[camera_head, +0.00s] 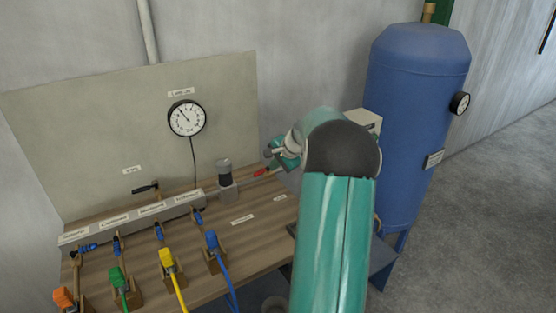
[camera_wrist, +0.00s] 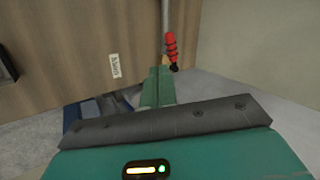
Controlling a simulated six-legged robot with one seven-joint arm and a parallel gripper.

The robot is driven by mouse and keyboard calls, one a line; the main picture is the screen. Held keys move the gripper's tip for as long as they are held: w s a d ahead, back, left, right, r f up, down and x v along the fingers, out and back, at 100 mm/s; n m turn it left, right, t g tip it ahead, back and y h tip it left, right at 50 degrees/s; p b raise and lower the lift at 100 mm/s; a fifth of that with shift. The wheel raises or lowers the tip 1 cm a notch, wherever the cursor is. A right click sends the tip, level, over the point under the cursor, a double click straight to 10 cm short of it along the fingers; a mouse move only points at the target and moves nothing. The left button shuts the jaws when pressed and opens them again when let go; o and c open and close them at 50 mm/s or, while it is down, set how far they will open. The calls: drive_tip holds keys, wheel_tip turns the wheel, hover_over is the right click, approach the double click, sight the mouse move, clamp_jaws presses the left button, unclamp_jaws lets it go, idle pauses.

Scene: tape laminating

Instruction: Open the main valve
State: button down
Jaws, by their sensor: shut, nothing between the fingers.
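A red valve handle (camera_head: 262,172) sits on the pipe at the right end of the wooden workbench, probably the main valve. In the wrist view the red handle (camera_wrist: 171,48) shows ridges and a dark tip, beside the grey pipe. My gripper (camera_wrist: 158,72) is shut and empty. Its green fingers appear close to the handle's dark tip; I cannot tell whether they touch. In the head view my gripper (camera_head: 272,151) is beside the handle, partly hidden by my wrist.
The wooden workbench (camera_head: 180,247) carries a grey manifold (camera_head: 135,220) with several blue-handled valves and coloured hoses. A pressure gauge (camera_head: 187,118) hangs on the back panel. A cylindrical regulator (camera_head: 225,178) stands left of the red handle. A blue tank (camera_head: 412,130) stands at right.

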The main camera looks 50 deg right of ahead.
sight(260, 173)
drive_tip(key=x, duration=0.4)
drive_tip(key=w+r+x, duration=0.1)
drive_tip(key=x, duration=0.1)
drive_tip(key=shift+w+f, duration=0.3)
drive_tip(key=shift+w+a, duration=0.1)
drive_tip(key=shift+a, duration=0.05)
